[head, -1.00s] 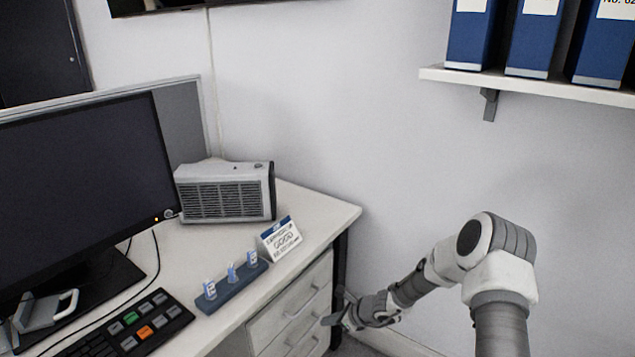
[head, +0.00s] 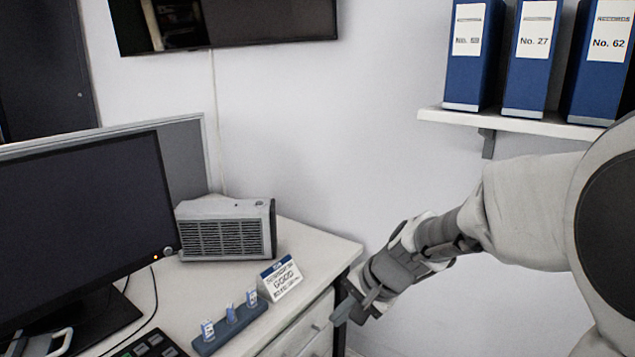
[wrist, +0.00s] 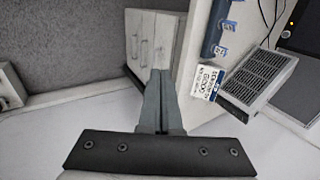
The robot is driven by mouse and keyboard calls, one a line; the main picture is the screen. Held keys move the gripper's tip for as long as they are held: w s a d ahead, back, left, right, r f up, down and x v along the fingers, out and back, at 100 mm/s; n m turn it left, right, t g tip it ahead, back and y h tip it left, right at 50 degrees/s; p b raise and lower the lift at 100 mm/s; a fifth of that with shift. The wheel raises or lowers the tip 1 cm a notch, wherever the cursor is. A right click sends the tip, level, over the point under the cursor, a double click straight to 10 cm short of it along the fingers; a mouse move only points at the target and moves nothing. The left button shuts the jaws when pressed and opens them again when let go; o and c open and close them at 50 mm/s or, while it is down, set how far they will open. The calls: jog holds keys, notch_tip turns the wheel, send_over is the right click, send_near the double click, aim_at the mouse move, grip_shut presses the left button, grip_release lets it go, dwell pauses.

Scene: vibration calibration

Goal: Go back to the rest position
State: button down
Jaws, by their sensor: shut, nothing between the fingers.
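My gripper (head: 357,303) is in the head view at the right front corner of the desk, beside the drawers and apart from the things on the desk top. In the wrist view my gripper (wrist: 160,80) has its two fingers together with nothing between them. My arm reaches in from the right side of the head view, and its near link is large at the right edge.
The desk (head: 325,252) holds a monitor (head: 80,220), a grey vented box (head: 226,230), a small sign (head: 280,279), a blue rack (head: 232,328) with small vials and a keypad (head: 150,347). Blue binders (head: 533,58) stand on a wall shelf (head: 495,123). The wall above my gripper is bare.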

jog(key=s+d+r+n+t+h, duration=0.1)
jog(key=s+d+r+n+h, duration=0.3)
jog(key=s, duration=0.6)
jog(key=s+d+r+n+t+h, duration=0.1)
jog(key=s+d+r+n, duration=0.25)
jog(key=s+d, duration=0.45)
notch_tip(320, 180, up, 21)
jog(key=s+a+p, duration=0.2)
jog(key=p, duration=1.8)
jog(key=shift+s+a+r+p, duration=0.15)
jog(key=shift+r+p, duration=0.05)
jog(key=shift+p, duration=0.1)
